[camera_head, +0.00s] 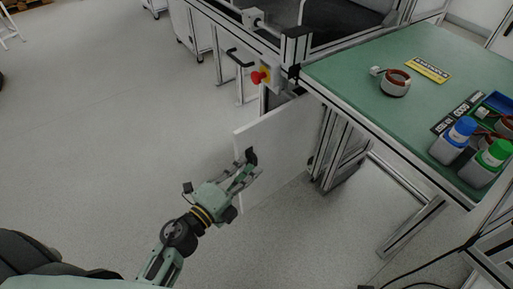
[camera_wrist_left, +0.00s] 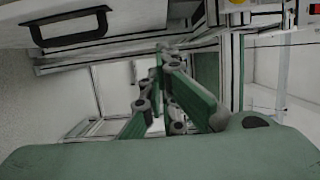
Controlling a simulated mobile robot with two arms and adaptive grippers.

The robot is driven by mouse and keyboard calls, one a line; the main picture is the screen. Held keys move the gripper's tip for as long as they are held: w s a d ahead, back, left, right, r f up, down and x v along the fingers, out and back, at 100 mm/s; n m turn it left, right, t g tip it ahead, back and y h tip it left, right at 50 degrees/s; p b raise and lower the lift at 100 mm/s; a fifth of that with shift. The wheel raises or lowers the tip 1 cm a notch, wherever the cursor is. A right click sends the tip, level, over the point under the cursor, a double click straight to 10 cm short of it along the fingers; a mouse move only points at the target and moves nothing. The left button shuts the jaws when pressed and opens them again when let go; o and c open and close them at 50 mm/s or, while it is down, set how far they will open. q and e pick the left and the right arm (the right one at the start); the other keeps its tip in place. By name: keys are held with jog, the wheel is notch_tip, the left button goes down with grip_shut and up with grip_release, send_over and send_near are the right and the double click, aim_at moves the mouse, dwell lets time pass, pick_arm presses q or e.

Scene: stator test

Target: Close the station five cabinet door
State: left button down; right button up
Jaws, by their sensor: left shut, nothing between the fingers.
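The cabinet door (camera_head: 278,150) is a white panel that stands open in the head view, swung out from the station frame. My left gripper (camera_head: 249,166) is shut and empty in front of the door's free edge side and overlaps the panel in the picture. I cannot tell whether it touches the door. In the left wrist view the shut green fingers (camera_wrist_left: 165,85) point toward a frame with light panels. A black handle (camera_wrist_left: 70,26) on a pale panel shows at the upper left there. My right gripper is not in view.
A red emergency button (camera_head: 257,77) sits on the frame above the door. The green worktable (camera_head: 430,100) at right holds a stator (camera_head: 394,83), a yellow sign (camera_head: 428,70) and bottles (camera_head: 455,140).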

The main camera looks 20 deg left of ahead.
pick_arm(q)
jog(key=w, duration=0.9)
jog(key=shift+w+a, duration=0.25)
jog(key=shift+w, duration=0.15)
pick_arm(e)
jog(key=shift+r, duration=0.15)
